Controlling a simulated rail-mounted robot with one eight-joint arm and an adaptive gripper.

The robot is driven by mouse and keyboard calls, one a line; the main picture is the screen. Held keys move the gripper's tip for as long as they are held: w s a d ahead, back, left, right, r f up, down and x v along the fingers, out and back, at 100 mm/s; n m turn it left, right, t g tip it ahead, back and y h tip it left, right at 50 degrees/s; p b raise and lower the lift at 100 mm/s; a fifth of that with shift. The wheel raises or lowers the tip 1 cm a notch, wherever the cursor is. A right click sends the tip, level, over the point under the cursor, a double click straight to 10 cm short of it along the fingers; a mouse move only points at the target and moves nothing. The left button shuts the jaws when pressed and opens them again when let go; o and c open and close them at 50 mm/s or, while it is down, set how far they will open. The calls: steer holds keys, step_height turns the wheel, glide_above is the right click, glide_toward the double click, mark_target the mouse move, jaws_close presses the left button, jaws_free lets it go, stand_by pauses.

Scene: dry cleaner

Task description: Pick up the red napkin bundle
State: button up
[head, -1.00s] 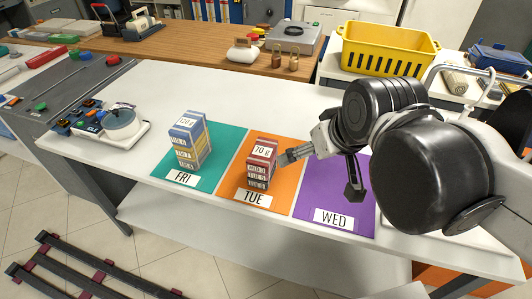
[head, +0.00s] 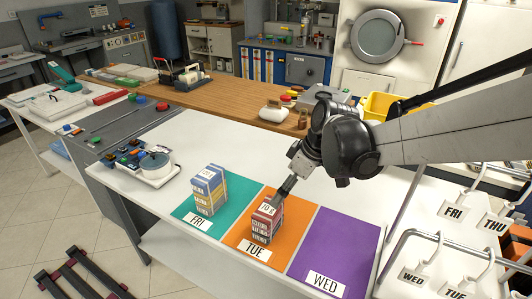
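The red napkin bundle (head: 265,222), a banded stack with a white "70 g" label on top, stands upright on the orange TUE mat (head: 283,232). My gripper (head: 277,203) reaches down to the top right edge of the bundle. One finger shows at that edge; the other is not clearly seen, so I cannot tell how wide the gripper is or whether it touches the bundle. A blue and yellow bundle (head: 208,191) stands on the green FRI mat (head: 237,203) to the left.
The purple WED mat (head: 335,250) to the right is empty. A scale (head: 145,166) stands at the table's left end. A yellow basket (head: 378,104) lies behind my arm. White day-marked hangers (head: 452,212) hang at the right. The white table (head: 215,140) behind the mats is clear.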

mark_target(268, 209)
steer(key=x, duration=0.9)
steer(key=shift+w+a, duration=0.2)
steer(key=shift+w+x, duration=0.1)
steer(key=shift+x, duration=1.2)
steer(key=shift+w+x, duration=0.15)
steer(key=shift+x, duration=1.15)
steer(key=shift+a+r, duration=0.1)
steer(key=shift+a, duration=0.05)
steer(key=shift+c, duration=0.4)
steer(key=c, duration=0.9)
steer(key=shift+r, duration=0.1)
